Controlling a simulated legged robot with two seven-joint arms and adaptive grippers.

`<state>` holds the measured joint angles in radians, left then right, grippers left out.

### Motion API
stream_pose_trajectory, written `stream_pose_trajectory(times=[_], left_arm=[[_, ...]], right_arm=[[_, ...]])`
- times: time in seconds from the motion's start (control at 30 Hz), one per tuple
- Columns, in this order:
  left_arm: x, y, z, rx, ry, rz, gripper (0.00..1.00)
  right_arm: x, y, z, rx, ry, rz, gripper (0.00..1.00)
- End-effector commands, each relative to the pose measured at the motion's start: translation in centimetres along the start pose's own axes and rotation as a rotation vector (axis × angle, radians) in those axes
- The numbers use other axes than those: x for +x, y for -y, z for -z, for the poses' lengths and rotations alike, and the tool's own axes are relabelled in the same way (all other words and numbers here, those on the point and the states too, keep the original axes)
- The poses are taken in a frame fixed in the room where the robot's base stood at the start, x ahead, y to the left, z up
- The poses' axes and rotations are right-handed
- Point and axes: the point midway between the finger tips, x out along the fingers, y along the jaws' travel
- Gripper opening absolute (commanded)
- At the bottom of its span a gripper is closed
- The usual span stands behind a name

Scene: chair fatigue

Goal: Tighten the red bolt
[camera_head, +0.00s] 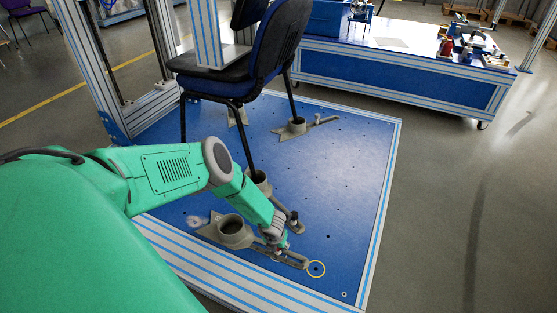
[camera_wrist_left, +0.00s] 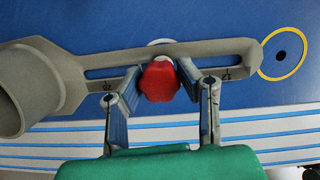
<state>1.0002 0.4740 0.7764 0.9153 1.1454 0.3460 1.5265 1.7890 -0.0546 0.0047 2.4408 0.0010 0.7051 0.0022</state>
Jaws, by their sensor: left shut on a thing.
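The red bolt (camera_wrist_left: 159,80) sits at the slot of a grey slotted clamp arm (camera_wrist_left: 200,49) in the left wrist view. My left gripper (camera_wrist_left: 161,88) has one finger on each side of the bolt's red head and is shut on it. In the head view, my left gripper (camera_head: 277,243) reaches down to the same clamp arm (camera_head: 292,259) near the front edge of the blue plate (camera_head: 350,160). The bolt cannot be made out there. My right gripper is not in view.
The clamp has a round grey cup (camera_head: 232,229), and a chair (camera_head: 250,60) stands on the plate behind. A yellow ring (camera_head: 316,268) surrounds a hole beyond the clamp's end. Metal profile posts rise at left. A workbench (camera_head: 400,68) with tools stands at the back right.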

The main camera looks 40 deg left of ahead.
Motion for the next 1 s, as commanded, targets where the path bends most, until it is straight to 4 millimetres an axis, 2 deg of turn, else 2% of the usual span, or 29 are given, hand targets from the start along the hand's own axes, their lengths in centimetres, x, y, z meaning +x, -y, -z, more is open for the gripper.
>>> stream_pose_trajectory(times=[0.13,0.37,0.5,0.8,1.0], left_arm=[[0.1,-0.1,0.0,0.037,0.001,0.007,0.0],[0.2,-0.1,0.0,0.243,0.002,0.061,0.0],[0.1,-0.1,-0.1,0.336,0.004,0.083,0.0],[0.0,-0.1,-0.1,0.353,0.004,0.087,0.0],[0.0,0.0,-0.1,0.544,0.006,0.134,0.0]], right_arm=[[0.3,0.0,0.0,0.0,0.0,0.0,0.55],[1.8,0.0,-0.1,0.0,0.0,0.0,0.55],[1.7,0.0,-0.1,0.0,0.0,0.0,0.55],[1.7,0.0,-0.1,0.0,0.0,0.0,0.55],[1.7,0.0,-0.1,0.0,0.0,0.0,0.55]])
